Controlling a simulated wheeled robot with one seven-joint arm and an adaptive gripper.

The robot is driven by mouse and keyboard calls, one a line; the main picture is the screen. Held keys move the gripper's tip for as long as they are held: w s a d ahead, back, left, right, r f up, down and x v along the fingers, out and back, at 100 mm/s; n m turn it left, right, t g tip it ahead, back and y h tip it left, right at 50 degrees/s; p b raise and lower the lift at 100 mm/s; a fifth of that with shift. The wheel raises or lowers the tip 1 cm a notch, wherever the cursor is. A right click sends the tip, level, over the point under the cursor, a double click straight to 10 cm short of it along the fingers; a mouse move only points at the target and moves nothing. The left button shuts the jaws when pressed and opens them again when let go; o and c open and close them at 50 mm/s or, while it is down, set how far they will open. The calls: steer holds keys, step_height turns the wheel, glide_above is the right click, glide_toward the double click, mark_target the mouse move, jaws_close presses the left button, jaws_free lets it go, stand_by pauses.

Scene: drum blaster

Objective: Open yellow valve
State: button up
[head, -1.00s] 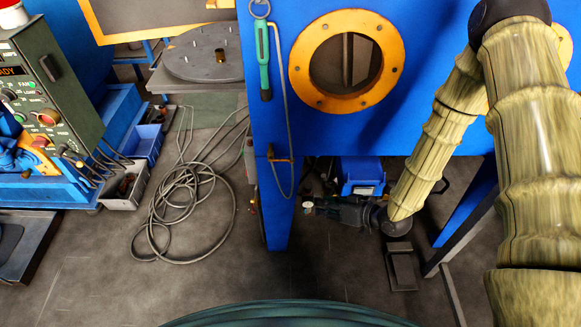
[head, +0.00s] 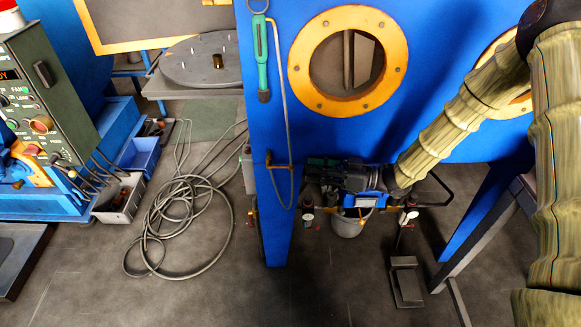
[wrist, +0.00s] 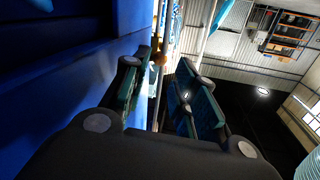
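A small yellow-orange valve-like fitting (head: 280,165) sits at the lower front of the blue cabinet, where a thin grey hose loops. My gripper (head: 312,173) is to its right at nearly the same height, with its fingers pointing left and a gap between it and the fitting. In the wrist view my gripper (wrist: 162,88) has its fingers apart with nothing held between them. A small orange spot (wrist: 160,58) shows beyond the fingers, too small to identify surely. The fitting's handle position is too small to tell.
The blue cabinet (head: 262,120) with a yellow-ringed port (head: 301,62) stands close behind my gripper. Below it are a grey bucket (head: 350,224), gauges (head: 408,216) and a foot pedal (head: 406,283). A coiled cable (head: 185,225) lies on the floor at left.

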mark_target(291, 164)
steer(key=shift+w+a, duration=0.25)
steer(key=shift+a, duration=0.9)
steer(key=shift+w+a, duration=0.25)
steer(key=shift+a, duration=0.95)
steer(key=shift+w+a, duration=0.25)
steer(key=shift+a, duration=0.9)
steer(key=shift+c, duration=0.4)
jaws_close()
